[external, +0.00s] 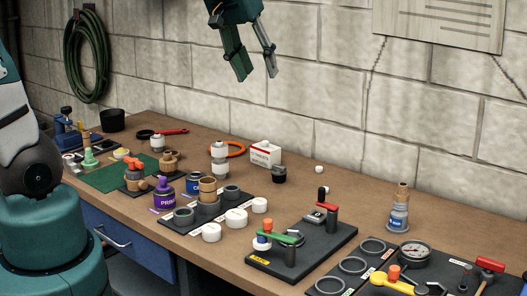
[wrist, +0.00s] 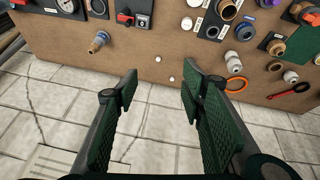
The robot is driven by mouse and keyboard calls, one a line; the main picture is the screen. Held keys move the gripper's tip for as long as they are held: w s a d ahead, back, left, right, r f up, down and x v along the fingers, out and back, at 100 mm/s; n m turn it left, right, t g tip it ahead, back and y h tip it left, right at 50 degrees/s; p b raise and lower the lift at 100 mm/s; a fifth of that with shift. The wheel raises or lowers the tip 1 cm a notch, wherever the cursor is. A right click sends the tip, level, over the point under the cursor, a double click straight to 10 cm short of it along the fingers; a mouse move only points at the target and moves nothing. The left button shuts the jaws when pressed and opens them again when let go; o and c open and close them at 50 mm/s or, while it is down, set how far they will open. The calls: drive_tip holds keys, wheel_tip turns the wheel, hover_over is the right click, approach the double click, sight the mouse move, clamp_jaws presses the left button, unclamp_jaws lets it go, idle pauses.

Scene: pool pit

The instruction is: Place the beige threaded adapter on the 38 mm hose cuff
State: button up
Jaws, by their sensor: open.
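A beige fitting (external: 208,187) stands upright in a tray of grey rings near the middle of the bench; it also shows at the top of the wrist view (wrist: 226,10). A second beige piece (external: 403,191) sits on top of a grey, blue-labelled part (external: 398,214) at the right, by the wall. I cannot tell for sure which is the threaded adapter. Grey ring-shaped cuffs (external: 183,215) sit in the tray; their size labels are too small to read. My gripper (external: 256,76) is open and empty, high above the bench in front of the wall; its fingers frame the wrist view (wrist: 160,84).
A black tray with a green-handled valve (external: 280,238) and a gauge board (external: 412,252) stand front right. White caps (external: 211,232) lie before the ring tray.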

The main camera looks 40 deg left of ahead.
drive_tip(key=s+a+f+m+t, duration=0.1)
drive_tip(key=s+a+f, duration=0.1)
drive_tip(key=s+a, duration=0.2)
drive_tip(key=s+a+f+m+t, duration=0.1)
drive_tip(key=s+a, duration=0.4)
drive_tip(key=s, duration=0.6)
drive_tip(key=shift+f+t+y, duration=0.3)
drive_tip(key=shift+f+y, duration=0.1)
drive_tip(key=shift+f, duration=0.15)
